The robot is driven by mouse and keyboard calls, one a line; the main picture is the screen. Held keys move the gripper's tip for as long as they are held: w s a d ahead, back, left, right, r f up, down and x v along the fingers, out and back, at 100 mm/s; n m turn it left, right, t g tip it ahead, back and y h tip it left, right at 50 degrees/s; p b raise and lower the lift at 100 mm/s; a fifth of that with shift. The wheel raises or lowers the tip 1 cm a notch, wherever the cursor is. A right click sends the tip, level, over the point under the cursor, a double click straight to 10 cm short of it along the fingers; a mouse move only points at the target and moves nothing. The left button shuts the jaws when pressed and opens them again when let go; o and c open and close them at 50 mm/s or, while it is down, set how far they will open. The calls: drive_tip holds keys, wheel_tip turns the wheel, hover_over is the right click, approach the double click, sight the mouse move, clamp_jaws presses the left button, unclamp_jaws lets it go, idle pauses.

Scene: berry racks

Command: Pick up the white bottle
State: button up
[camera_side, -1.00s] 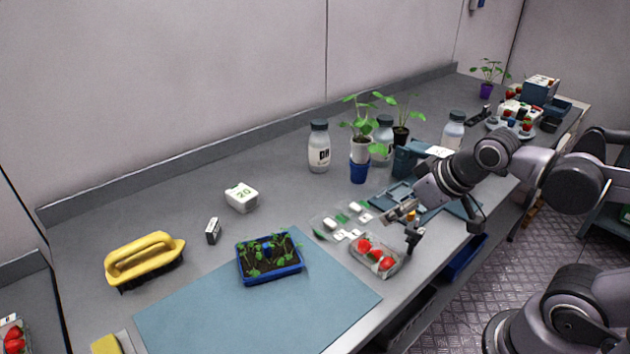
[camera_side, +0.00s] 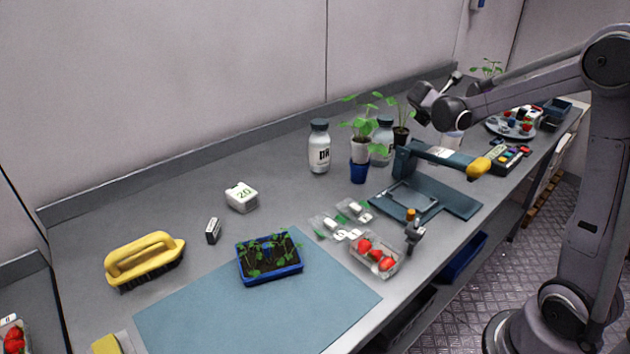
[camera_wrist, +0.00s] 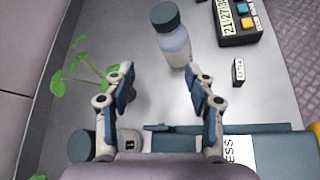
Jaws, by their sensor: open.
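A white bottle with a dark cap (camera_wrist: 172,38) stands beyond my fingertips in the wrist view. My gripper (camera_wrist: 160,92) is open and empty, its two fingers apart, with the bottle ahead of the gap and not between them. In the side view, a white bottle with a dark cap and dark lettering (camera_side: 319,150) stands near the back of the bench. A similar bottle (camera_side: 383,138) is partly hidden by a plant. A third pale bottle (camera_side: 453,139) is mostly hidden behind my arm. My fingers are not clear in the side view.
Potted seedlings (camera_side: 361,148) stand among the bottles. A blue press-like device with a yellow handle end (camera_side: 478,168) is in front. A device with a numeric display and coloured buttons (camera_wrist: 238,20) and a small labelled block (camera_wrist: 238,71) are near the bottle. A strawberry punnet (camera_side: 374,257) sits near the front edge.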

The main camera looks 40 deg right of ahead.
sight(453, 136)
drive_tip(key=d+f+n+h, duration=0.1)
drive_tip(key=d+f, duration=0.1)
drive_tip(key=d, duration=0.6)
drive_tip(key=w+d+f+n+g+h, duration=0.1)
drive_tip(key=d+f+n, duration=0.1)
drive_tip(key=d, duration=0.6)
drive_tip(key=shift+d+f, duration=0.25)
drive_tip(key=shift+d, duration=0.05)
drive_tip(key=shift+c, duration=0.2)
clamp_jaws()
